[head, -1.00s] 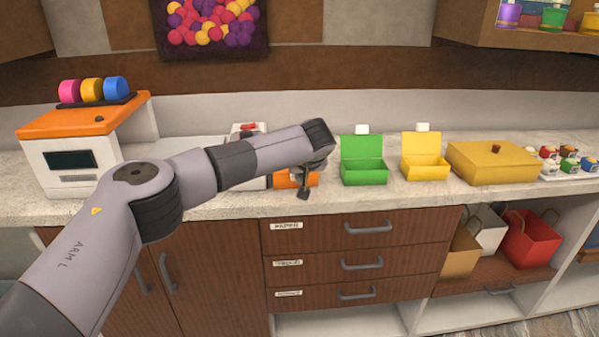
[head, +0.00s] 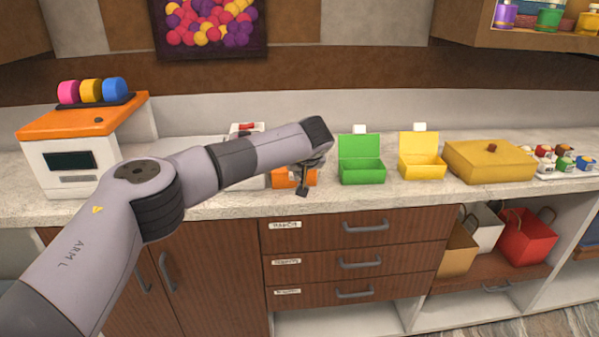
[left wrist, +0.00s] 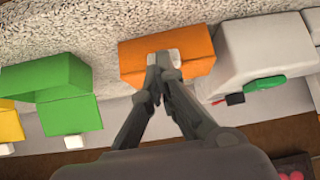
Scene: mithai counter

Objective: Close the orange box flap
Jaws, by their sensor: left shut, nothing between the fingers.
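The orange box (head: 281,181) stands on the counter, partly hidden behind my left arm in the head view. In the left wrist view the orange box (left wrist: 140,62) shows a flat orange face, with a white tab (left wrist: 174,57) at my fingertips. No raised orange flap shows; it appears folded down over the box, but I cannot tell if it is fully closed. My left gripper (head: 302,191) is shut and empty at the front of the box. In the left wrist view its fingertips (left wrist: 163,70) meet over the tab, apparently touching it. My right gripper is out of view.
An open green box (head: 362,170) and an open yellow box (head: 421,168) stand to the right, flaps upright. A wide yellow lidded box (head: 490,170) is beyond. A whitish device (left wrist: 265,50) sits close beside the orange box. Drawers lie below the counter.

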